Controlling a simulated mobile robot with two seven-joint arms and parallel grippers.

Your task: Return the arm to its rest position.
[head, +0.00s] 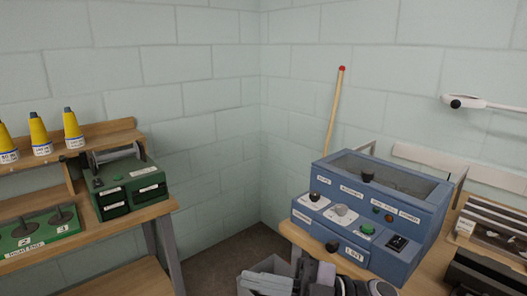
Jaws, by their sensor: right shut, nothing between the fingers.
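My right gripper (250,281) shows at the bottom edge of the head view, with its arm reaching in from the right. It points left, its fingers are shut and nothing shows between them. It is in front of the right bench and left of the blue control box's front, apart from it as far as I can see. Part of my right arm is cut off by the lower edge of the picture. My left gripper is out of view.
A blue control box (390,220) with knobs stands on the right wooden bench (299,236), close behind my right arm. The left bench (110,226) holds a green machine (124,181) and yellow cones (40,134). The floor between is clear.

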